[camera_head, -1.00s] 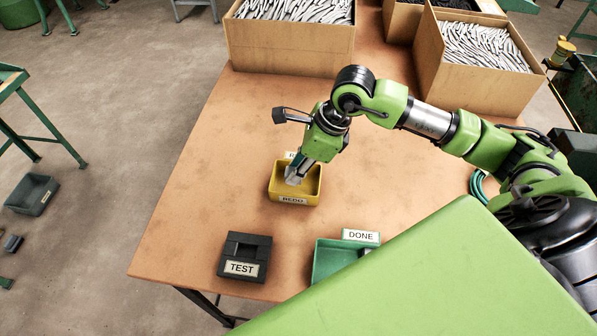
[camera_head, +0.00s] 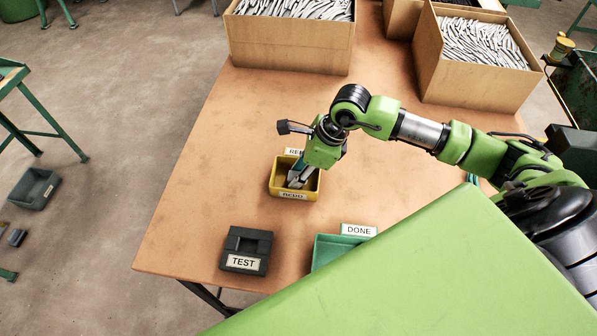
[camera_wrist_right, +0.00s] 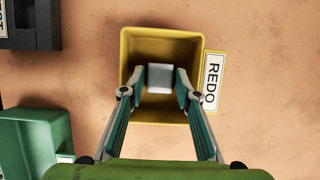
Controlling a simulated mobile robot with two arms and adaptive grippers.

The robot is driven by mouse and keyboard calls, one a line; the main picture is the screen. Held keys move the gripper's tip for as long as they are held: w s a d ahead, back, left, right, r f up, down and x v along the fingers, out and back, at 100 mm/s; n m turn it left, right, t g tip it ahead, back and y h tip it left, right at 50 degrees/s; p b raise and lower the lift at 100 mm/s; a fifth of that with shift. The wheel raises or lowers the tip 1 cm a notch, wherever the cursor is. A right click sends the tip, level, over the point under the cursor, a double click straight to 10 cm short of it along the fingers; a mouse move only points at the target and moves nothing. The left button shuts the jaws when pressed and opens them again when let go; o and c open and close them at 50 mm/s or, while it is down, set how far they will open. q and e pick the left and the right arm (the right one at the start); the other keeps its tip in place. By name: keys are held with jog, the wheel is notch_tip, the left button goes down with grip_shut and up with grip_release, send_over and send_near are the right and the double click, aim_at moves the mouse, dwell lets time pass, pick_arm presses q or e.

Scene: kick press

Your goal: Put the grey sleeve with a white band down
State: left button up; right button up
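The grey sleeve (camera_wrist_right: 160,78) shows in the right wrist view as a small pale block between the fingertips, inside the yellow REDO bin (camera_wrist_right: 131,52). Its white band cannot be made out clearly. My right gripper (camera_wrist_right: 160,80) has a fingertip against each side of the sleeve and appears shut on it. In the head view my right gripper (camera_head: 297,179) reaches down into the yellow bin (camera_head: 293,196), and the sleeve is largely hidden there. Whether the sleeve touches the bin's floor cannot be told. My left gripper is not in view.
A black TEST fixture (camera_head: 246,246) stands at the table's front left. A green DONE bin (camera_head: 330,247) is beside it, partly hidden. Cardboard boxes (camera_head: 290,47) of pale parts stand at the back. The table (camera_head: 205,190) left of the yellow bin is clear.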

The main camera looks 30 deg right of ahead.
jog(key=shift+r+p, duration=0.25)
jog(key=shift+p, duration=0.05)
jog(key=b+v, duration=0.4)
jog(key=v, duration=0.7)
jog(key=shift+s+r, duration=0.2)
jog(key=shift+r, duration=0.15)
jog(key=shift+d+r, duration=0.1)
